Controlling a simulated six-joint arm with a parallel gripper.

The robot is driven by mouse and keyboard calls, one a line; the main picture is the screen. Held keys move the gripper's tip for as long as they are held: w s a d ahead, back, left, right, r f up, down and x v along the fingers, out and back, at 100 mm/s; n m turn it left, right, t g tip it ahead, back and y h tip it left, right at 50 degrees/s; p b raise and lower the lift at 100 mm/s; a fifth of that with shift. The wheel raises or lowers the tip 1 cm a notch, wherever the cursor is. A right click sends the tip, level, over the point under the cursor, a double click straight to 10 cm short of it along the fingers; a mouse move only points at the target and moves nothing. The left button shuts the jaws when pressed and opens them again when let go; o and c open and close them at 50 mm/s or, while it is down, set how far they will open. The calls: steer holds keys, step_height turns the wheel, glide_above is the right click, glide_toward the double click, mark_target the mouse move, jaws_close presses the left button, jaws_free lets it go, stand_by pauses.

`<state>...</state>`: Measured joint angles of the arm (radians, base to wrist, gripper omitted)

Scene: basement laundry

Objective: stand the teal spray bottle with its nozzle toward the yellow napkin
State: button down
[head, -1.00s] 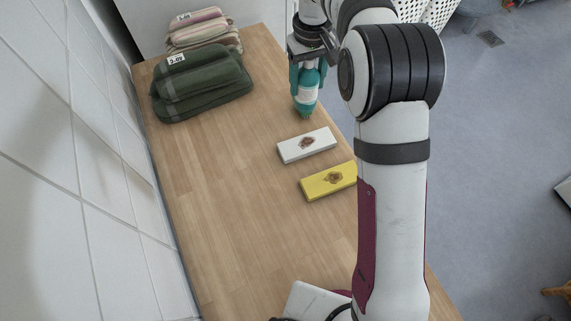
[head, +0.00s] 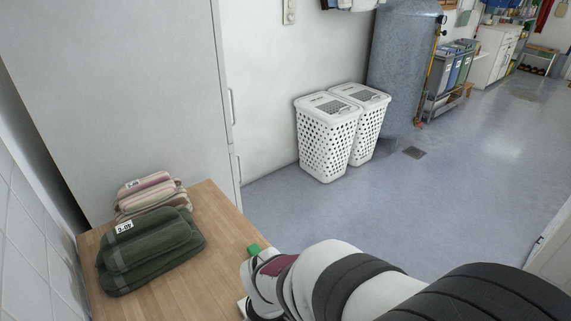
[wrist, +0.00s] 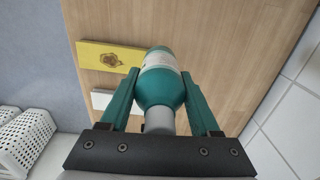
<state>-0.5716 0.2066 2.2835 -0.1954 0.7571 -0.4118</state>
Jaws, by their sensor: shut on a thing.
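The teal spray bottle (wrist: 163,88) is in the wrist view, between the two green fingers of my gripper (wrist: 159,77). The gripper is shut on it near the shoulder, with the grey neck (wrist: 159,121) toward the palm and the rounded body pointing away. Which way the nozzle faces is hidden. The yellow napkin (wrist: 108,56), with a brown motif, lies flat on the wooden counter to the left of the bottle. In the head view my arm covers the bottle and the napkin. I cannot tell whether the bottle touches the counter.
A white napkin (wrist: 102,100) lies beside the yellow one, partly hidden by a finger. Folded green towels (head: 150,252) and striped towels (head: 148,192) sit at the counter's far end. White laundry baskets (head: 328,145) stand on the floor.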

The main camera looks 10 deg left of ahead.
steer(key=shift+s+a+f, duration=0.1)
steer(key=shift+a+f, duration=0.55)
steer(key=shift+f, duration=0.4)
steer(key=shift+s+a+f, duration=0.1)
steer(key=shift+a+f, duration=0.55)
steer(key=shift+f, duration=0.45)
steer(key=shift+s+a+f, duration=0.1)
steer(key=shift+a+f, duration=0.55)
steer(key=shift+f, duration=0.4)
steer(key=shift+f, duration=0.1)
steer(key=shift+c, duration=0.6)
jaws_free()
step_height(320, 180, up, 12)
steer(key=s+d+r+m+y, duration=0.1)
steer(key=s+d+r+m, duration=0.1)
steer(key=s+d+m, duration=0.3)
steer(key=s+d+r+m, duration=0.2)
steer(key=s+d+m, duration=0.3)
steer(key=d+m, duration=0.4)
steer(key=shift+s+d+r+m+y, duration=0.3)
steer(key=shift+d+y, duration=0.1)
steer(key=shift+d, duration=0.55)
